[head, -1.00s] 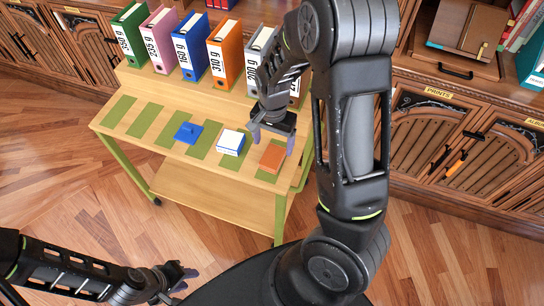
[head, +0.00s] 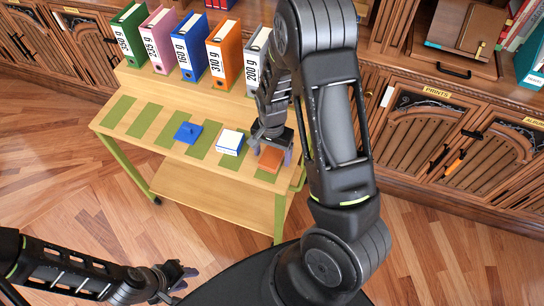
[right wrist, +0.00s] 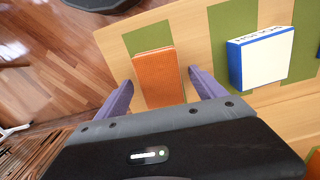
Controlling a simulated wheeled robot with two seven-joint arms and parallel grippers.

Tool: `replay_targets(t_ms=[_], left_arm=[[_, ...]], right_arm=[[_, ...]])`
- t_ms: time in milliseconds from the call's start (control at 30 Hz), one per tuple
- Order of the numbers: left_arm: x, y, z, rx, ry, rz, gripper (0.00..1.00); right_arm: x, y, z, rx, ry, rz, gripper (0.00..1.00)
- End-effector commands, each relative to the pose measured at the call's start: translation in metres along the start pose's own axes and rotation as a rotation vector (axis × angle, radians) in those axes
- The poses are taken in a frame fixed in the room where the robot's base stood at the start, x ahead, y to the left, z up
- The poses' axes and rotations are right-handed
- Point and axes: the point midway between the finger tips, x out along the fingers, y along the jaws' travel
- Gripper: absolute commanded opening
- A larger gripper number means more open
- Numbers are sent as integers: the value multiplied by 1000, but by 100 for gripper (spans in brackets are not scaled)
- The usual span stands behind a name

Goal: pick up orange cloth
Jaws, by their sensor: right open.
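The orange cloth (head: 271,159) is a folded, ribbed rectangle lying on a green stripe of the wooden cart top (head: 118,128). It also shows in the right wrist view (right wrist: 158,77). My right gripper (head: 272,154) is over the cloth, and its upper part hides some of it in the head view. In the right wrist view its two purple fingers (right wrist: 162,90) are apart, one on each side of the cloth's near end, without closing on it. My left gripper (head: 180,279) is low at the left, away from the cart; its jaw opening is unclear.
A white and blue box (head: 230,142) lies left of the cloth, with a blue object (head: 188,132) further left. Several upright binders, including an orange one (head: 225,55), stand along the cart's raised back. Wooden cabinets (head: 430,130) stand behind. The cart's left stripes are bare.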

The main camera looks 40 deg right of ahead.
Motion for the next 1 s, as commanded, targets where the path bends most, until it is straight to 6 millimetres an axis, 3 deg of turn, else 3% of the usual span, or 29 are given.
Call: replay_targets(t_ms=[467, 1000], left_arm=[[0, 0, 0, 0, 0, 0, 34], [0, 0, 0, 0, 0, 0, 34]], right_arm=[[-1, 0, 0, -1, 0, -1, 80], [-1, 0, 0, -1, 0, 0, 37]])
